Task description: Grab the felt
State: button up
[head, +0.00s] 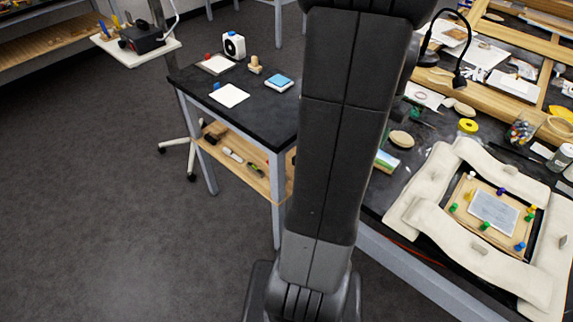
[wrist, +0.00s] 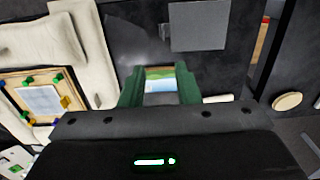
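A flat grey square (wrist: 198,25) lies on the dark tabletop at the top of the wrist view. It looks like a sheet of cloth and may be the felt, but I cannot be sure. I cannot make it out in the head view, where my arm hides part of the table. My gripper (wrist: 160,84) shows two green fingers, apart, below the grey square in the picture and not touching it. A small green and blue picture item (wrist: 159,79) shows between the fingers. It also shows beside my arm in the head view (head: 387,160); I see no grip on it.
Pale padded bolsters (head: 430,190) surround a framed panel (head: 493,212) with coloured pins at the right. An oval wooden piece (wrist: 287,101) and a jar of small items (head: 520,131) are on the bench. A smaller black table (head: 255,98) stands left of my arm. Open floor lies left.

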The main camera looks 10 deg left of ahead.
jog(key=f, duration=0.5)
jog(key=a+f, duration=0.1)
jog(key=f, duration=0.1)
jog(key=shift+f, duration=0.3)
jog(key=shift+d+f+p, duration=0.15)
jog(key=shift+f+p, duration=0.45)
jog(key=shift+f, duration=2.6)
jog(key=shift+c, duration=0.4)
grip_shut()
